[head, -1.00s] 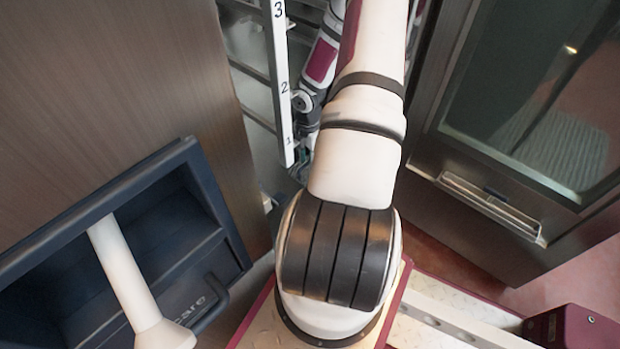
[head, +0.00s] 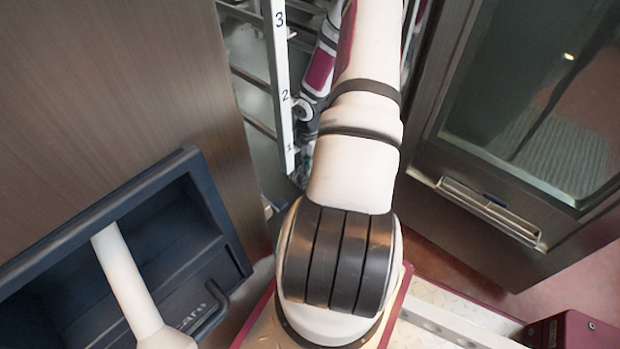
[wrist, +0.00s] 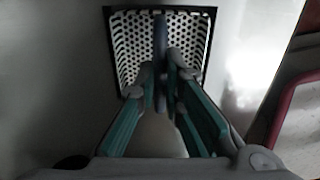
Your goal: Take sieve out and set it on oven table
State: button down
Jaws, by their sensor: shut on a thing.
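The sieve (wrist: 130,45) is a pale perforated metal plate in the wrist view. It sits inside a dark rectangular border in a smooth, light grey surface. My gripper (wrist: 162,80), with its teal-sided fingers, is in front of the sieve and shut on a narrow dark upright piece at its middle, which looks like its handle. The fingers cover the sieve's lower middle. I cannot tell whether the sieve is seated in the opening or slightly out of it. In the head view, the gripper and sieve are hidden. The oven table cannot be made out.
A metal rack with a white numbered post (head: 280,90) stands close beside my arm. A dark appliance with a glass door (head: 540,110) is at the right. A brown panel (head: 100,80) and a dark blue bin (head: 175,230) are at the left. Room around the arm is narrow.

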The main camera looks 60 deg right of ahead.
jog(key=shift+r, duration=0.1)
jog(key=shift+r+p, duration=2.6)
jog(key=shift+p, duration=0.1)
